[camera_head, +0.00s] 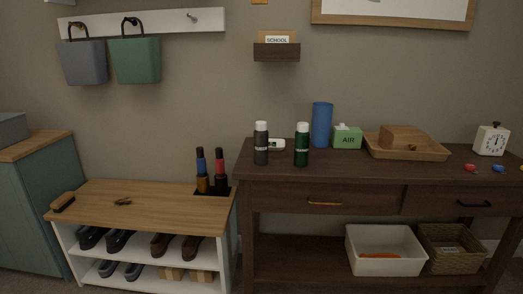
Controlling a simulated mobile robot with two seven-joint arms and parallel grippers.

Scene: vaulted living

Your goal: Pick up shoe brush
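Neither of my grippers shows in the head view.
A blue cabinet (38,210) stands at left, a dark console table (330,175) at right. The bench's middle is mostly clear.

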